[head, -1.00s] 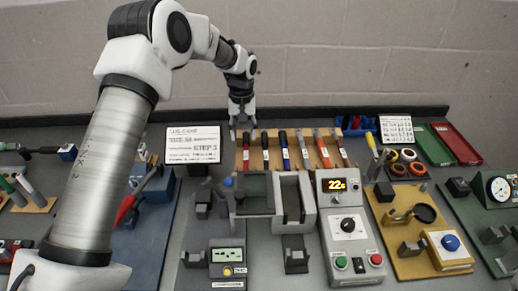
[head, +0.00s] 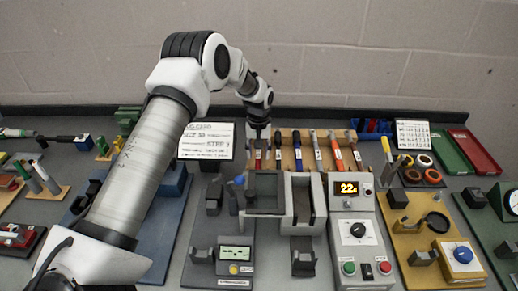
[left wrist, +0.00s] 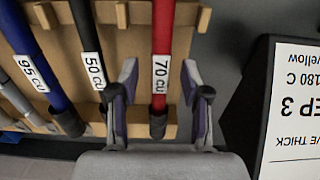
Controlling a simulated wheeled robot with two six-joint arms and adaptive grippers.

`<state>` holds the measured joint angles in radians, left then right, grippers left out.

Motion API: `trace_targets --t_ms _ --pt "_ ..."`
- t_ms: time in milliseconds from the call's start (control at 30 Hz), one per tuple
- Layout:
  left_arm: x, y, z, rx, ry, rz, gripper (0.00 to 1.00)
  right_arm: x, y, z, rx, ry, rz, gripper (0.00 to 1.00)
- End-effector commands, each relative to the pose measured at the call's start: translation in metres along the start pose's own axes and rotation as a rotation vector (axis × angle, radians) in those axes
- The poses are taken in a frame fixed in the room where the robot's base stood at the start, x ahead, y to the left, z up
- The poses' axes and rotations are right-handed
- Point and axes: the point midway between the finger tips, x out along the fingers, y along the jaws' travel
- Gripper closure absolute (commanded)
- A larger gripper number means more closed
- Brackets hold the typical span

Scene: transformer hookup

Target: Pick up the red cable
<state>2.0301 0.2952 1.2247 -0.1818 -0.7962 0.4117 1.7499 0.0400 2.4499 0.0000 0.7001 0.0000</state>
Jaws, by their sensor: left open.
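The red cable (left wrist: 162,45) shows in the left wrist view with a white "70 CU" label and a dark end. It rests in a wooden rack (left wrist: 141,16) as the end one of a row of cables. My left gripper (left wrist: 160,95) is open, with one finger on each side of the red cable and gaps visible on both sides. In the head view my left gripper (head: 258,146) is over the left end of the rack and hides most of the red cable. My right gripper is not in view.
Beside the red cable lie a black "50 CU" cable (left wrist: 86,40) and a blue "95 CU" cable (left wrist: 38,70). A white step sign (head: 207,140) stands just left of the rack. A grey fixture (head: 302,200) and a control box with display (head: 353,230) are in front.

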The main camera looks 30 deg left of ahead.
Motion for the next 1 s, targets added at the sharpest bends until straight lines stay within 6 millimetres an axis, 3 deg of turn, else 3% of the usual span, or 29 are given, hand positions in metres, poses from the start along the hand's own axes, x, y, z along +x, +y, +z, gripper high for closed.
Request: trace_targets --t_ms 33,133,567,1000 --pt "0.000 0.000 0.000 0.000 0.000 0.000 0.64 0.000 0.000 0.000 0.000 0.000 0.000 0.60" --pt "0.000 0.000 0.000 0.000 0.000 0.000 0.99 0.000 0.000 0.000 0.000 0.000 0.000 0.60" --pt "-0.005 0.001 -0.001 0.000 0.002 0.001 1.00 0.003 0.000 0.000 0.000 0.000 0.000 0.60" --pt "-0.094 0.001 0.001 0.005 0.003 0.001 1.00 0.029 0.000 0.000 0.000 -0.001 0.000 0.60"
